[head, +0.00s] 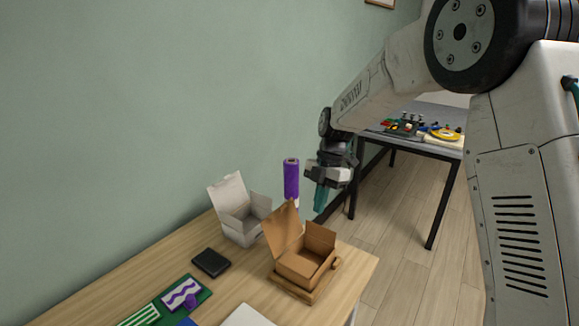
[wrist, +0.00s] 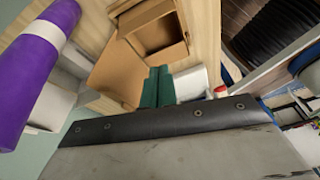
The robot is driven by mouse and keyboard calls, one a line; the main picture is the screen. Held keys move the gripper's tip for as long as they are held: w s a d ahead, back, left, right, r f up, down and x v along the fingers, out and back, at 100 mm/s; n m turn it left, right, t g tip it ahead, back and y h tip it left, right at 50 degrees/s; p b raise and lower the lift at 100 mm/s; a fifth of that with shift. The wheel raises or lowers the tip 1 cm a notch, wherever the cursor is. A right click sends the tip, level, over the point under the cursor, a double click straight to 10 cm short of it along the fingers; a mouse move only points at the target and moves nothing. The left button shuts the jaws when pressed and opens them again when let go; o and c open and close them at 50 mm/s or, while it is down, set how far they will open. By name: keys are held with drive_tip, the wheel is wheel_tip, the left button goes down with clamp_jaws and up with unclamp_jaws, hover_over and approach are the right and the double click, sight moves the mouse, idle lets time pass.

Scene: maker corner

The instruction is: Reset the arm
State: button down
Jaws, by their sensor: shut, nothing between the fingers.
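My gripper (head: 321,197) hangs at the end of my arm in the head view, above the right end of the wooden table and just right of the brown box. Its teal fingers point down and are shut with nothing between them. The same fingers show side by side in the wrist view (wrist: 158,87), in front of the brown cardboard box. That open box (head: 296,270) stands on a wooden tray or board (head: 300,292) at the table's right end.
A purple cylinder with a white band (head: 291,179) stands behind the boxes, close left of my gripper. An open white box (head: 241,228), a black flat item (head: 211,263) and a green board (head: 190,303) lie further left. A second table (head: 415,142) with coloured items stands at the back right.

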drive_tip(key=s+d+r+m+t, duration=0.1)
drive_tip(key=s+d+r+m, duration=0.3)
drive_tip(key=s+m, duration=0.4)
drive_tip(key=s+d+r+m+t+h, duration=0.1)
drive_tip(key=s+d+r+m, duration=0.3)
drive_tip(key=s+m, duration=0.5)
drive_tip(key=s+d+r+m+t+h, duration=0.1)
drive_tip(key=s+d+r+m, duration=0.3)
drive_tip(key=s, duration=1.5)
drive_tip(key=shift+d+r+m+t, duration=0.35)
drive_tip(key=shift+d+m+t, duration=0.4)
drive_tip(key=shift+m, duration=1.55)
drive_tip(key=shift+s, duration=0.1)
